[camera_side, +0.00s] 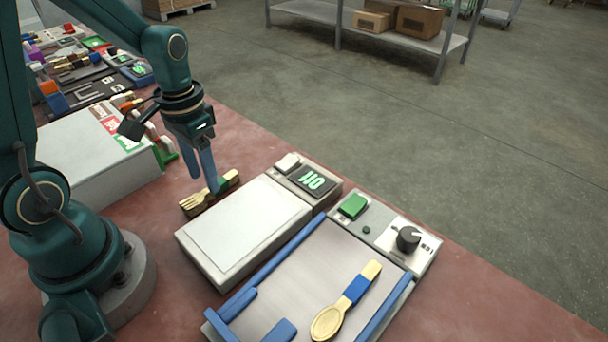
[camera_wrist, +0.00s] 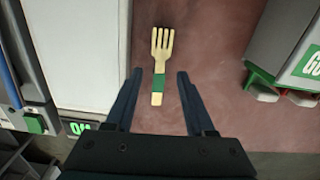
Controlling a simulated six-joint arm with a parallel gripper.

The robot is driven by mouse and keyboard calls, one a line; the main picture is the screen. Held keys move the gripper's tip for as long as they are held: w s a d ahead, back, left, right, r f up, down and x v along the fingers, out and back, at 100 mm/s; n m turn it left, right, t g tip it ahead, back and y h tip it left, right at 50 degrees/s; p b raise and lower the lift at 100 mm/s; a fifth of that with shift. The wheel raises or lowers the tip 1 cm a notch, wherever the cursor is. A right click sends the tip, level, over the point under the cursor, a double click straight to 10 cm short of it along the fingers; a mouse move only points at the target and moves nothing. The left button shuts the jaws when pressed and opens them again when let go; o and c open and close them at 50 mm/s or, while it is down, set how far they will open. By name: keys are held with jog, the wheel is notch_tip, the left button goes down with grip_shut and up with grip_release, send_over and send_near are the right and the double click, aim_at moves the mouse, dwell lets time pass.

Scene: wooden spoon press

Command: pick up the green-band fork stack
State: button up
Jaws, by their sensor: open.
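The green-band fork stack (camera_side: 211,194) lies on the red-brown table, just left of the white-topped scale. It is pale wood with a green band around the handle. In the wrist view the fork stack (camera_wrist: 161,62) lies between and ahead of my fingers, tines pointing up the picture. My gripper (camera_side: 205,183) is above the handle end, pointing down. In the wrist view my gripper (camera_wrist: 155,72) is open, with one blue finger on each side of the handle. I cannot tell the exact height of the fingertips. How many forks are in the stack is hidden from above.
The scale (camera_side: 245,232) with a lit green display stands close right of the forks. Beyond it a blue-railed press tray (camera_side: 300,285) holds a blue-band spoon (camera_side: 345,303). A large pale box (camera_side: 90,160) with green parts stands to the left. Bare table surrounds the forks.

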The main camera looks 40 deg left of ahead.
aim_at(207, 189)
jog(key=shift+f, duration=1.55)
grip_shut()
jog(key=shift+r, duration=0.1)
